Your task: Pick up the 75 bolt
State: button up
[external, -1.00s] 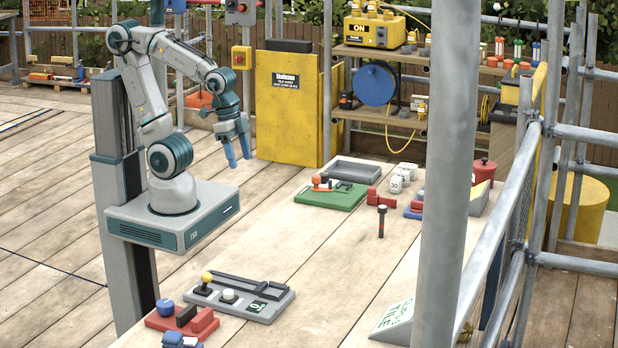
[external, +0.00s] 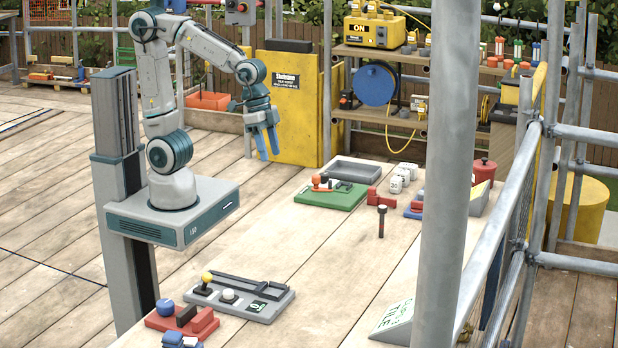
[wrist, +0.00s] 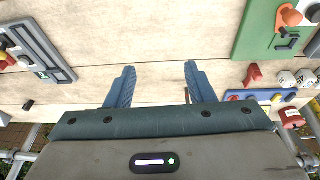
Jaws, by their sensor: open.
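A dark-headed upright bolt (external: 382,222) stands alone on the wooden table in the external view. I cannot read any 75 marking on it. In the wrist view, a thin brown upright piece (wrist: 187,97), likely this bolt, shows beside my right finger and is mostly hidden by it. My gripper (external: 268,146) is open and empty, with blue fingers pointing down. It is in the air left of the bolt in the external view, well apart from it. In the wrist view my gripper (wrist: 159,69) has its two fingers wide apart over pale boards.
A green board (external: 330,195), a grey tray (external: 372,171), a red block (external: 375,198) and white pieces (external: 401,175) stand beyond the bolt. A grey board with knobs (external: 240,297) lies at the near end. A scaffold pole (external: 448,200) hides part of the table. Space around the bolt is clear.

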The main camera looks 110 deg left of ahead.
jog(key=w+a+p, duration=0.2)
jog(key=w+a, duration=0.1)
jog(key=w, duration=1.1)
jog(key=t+p, duration=0.1)
jog(key=p, duration=0.1)
send_near(382, 212)
jog(key=shift+y, duration=0.4)
jog(key=x, duration=0.5)
jog(key=shift+w+a+f+p, duration=0.1)
jog(key=shift+a+f+p, duration=0.05)
jog(key=shift+a+p, duration=0.2)
jog(key=shift+s+p+x, duration=0.15)
jog(key=shift+p+x, duration=0.3)
jog(key=shift+x, duration=0.9)
jog(key=shift+s+p+x, duration=0.2)
jog(key=shift+p+x, duration=0.2)
jog(key=shift+x, duration=0.95)
jog(key=shift+d+f, duration=0.1)
jog(key=shift+f, duration=0.05)
jog(key=shift+c, duration=0.3)
grip_shut()
